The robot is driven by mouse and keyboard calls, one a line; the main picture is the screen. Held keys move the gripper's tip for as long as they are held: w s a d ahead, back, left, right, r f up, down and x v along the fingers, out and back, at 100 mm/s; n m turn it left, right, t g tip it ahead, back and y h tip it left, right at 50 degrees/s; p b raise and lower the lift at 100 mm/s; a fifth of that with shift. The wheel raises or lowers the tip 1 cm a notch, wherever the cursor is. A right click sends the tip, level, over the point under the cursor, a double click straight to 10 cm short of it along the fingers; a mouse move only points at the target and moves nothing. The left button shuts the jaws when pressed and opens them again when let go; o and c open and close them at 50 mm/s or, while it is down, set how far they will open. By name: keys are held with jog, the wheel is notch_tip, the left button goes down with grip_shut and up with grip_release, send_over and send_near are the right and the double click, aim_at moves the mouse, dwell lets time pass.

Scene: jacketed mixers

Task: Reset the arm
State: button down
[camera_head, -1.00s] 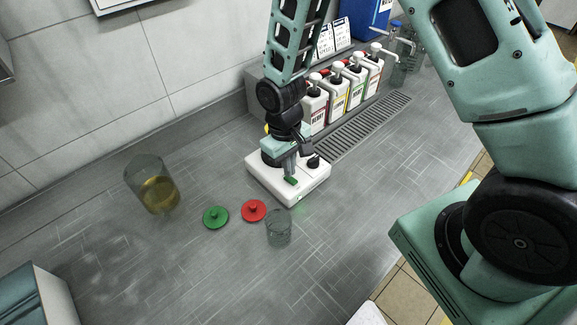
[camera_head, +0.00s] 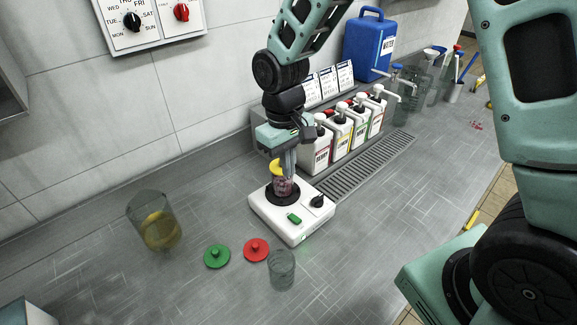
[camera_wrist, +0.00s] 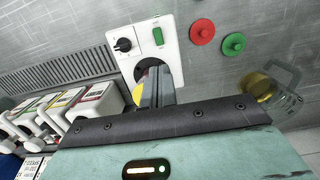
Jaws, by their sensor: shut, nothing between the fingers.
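My gripper (camera_head: 287,165) is shut and empty, above the back part of the white mixer (camera_head: 286,226); its fingertips also show in the wrist view (camera_wrist: 160,82). The mixer has a green switch (camera_head: 294,218), a black knob (camera_head: 317,201) and a dark round plate. A small clear vessel with reddish contents (camera_head: 283,188) stands on the plate, just below or behind the fingers. A yellow piece (camera_head: 275,168) shows beside the fingers. I cannot tell whether the fingers touch the vessel.
A green lid (camera_head: 216,257), a red lid (camera_head: 256,250), an empty glass (camera_head: 282,268) and a jug with amber liquid (camera_head: 160,230) stand left and in front. Several pump bottles (camera_head: 340,132) line the wall behind. The front right counter is clear.

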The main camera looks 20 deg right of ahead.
jog(key=s+a+r+n, duration=0.1)
jog(key=s+a+r, duration=0.1)
jog(key=s, duration=0.5)
jog(key=s+a+r+n, duration=0.1)
jog(key=s+a+r, duration=0.1)
jog(key=s, duration=0.5)
jog(key=s+a+r+n+t+y, duration=0.1)
jog(key=s+a+r+n, duration=0.1)
jog(key=s+r, duration=0.2)
jog(key=s, duration=0.3)
jog(key=shift+s+r, duration=0.25)
jog(key=shift+w+d, duration=0.1)
jog(key=shift+d, duration=0.35)
